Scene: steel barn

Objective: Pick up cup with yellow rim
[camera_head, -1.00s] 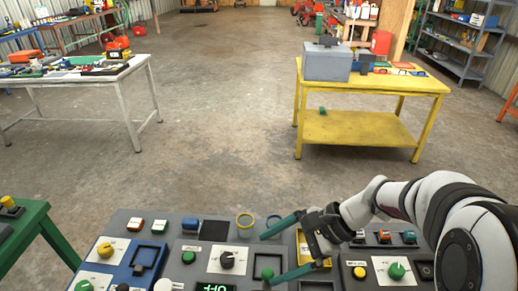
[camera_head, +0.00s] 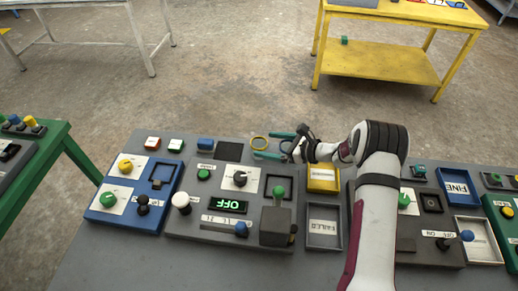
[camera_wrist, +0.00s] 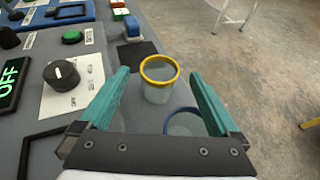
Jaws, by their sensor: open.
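The cup with a yellow rim is clear-sided and upright on the grey bench top. It shows in the wrist view (camera_wrist: 160,82) and near the bench's far edge in the head view (camera_head: 259,142). My gripper (camera_head: 263,144) has long teal fingers, is open and empty, and comes at the cup from the right in the head view. In the wrist view my gripper (camera_wrist: 157,73) has a finger on each side of the cup with gaps showing; I cannot tell its exact height. A blue-rimmed cup (camera_wrist: 184,123) lies nearer my palm, partly hidden by it.
A control panel with a black knob (camera_head: 240,179), a green-lit OFF display (camera_head: 229,205) and several buttons is close by. A black square (camera_head: 229,151) lies left of the yellow-rimmed cup. Open floor lies beyond the bench.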

